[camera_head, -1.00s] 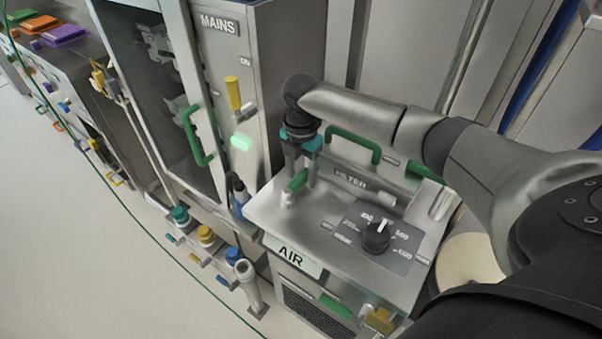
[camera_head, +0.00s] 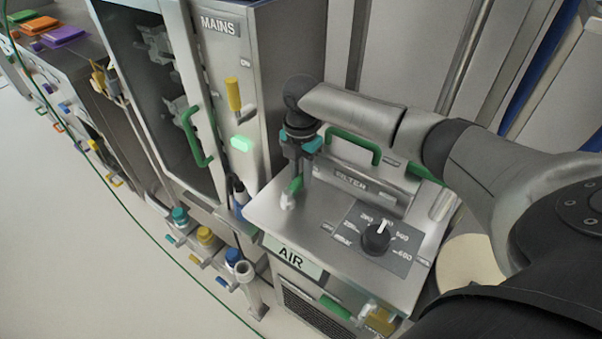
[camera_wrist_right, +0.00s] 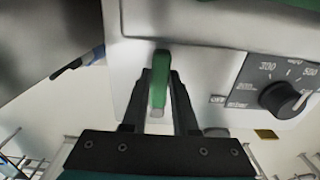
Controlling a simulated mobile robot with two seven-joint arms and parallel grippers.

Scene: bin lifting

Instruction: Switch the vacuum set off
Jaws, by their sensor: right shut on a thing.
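The vacuum set, a grey metal box labelled AIR (camera_head: 290,250), stands at the lower middle of the head view. On the left part of its top is a green lever (camera_head: 296,186) with a pale tip. My right gripper (camera_head: 300,172) reaches down onto this lever from above. In the right wrist view the lever (camera_wrist_right: 160,78) stands between the two dark fingers (camera_wrist_right: 160,88), which are shut on it. A black dial (camera_head: 376,238) with a white pointer and printed numbers is on the right of the top. My left gripper does not show.
A MAINS cabinet (camera_head: 262,60) with a yellow lever (camera_head: 233,94) and a lit green button (camera_head: 241,143) stands at the left. A green handle (camera_head: 352,143) rises behind the FILTER label. Coloured knobs (camera_head: 205,236) sit lower left; the floor there is open.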

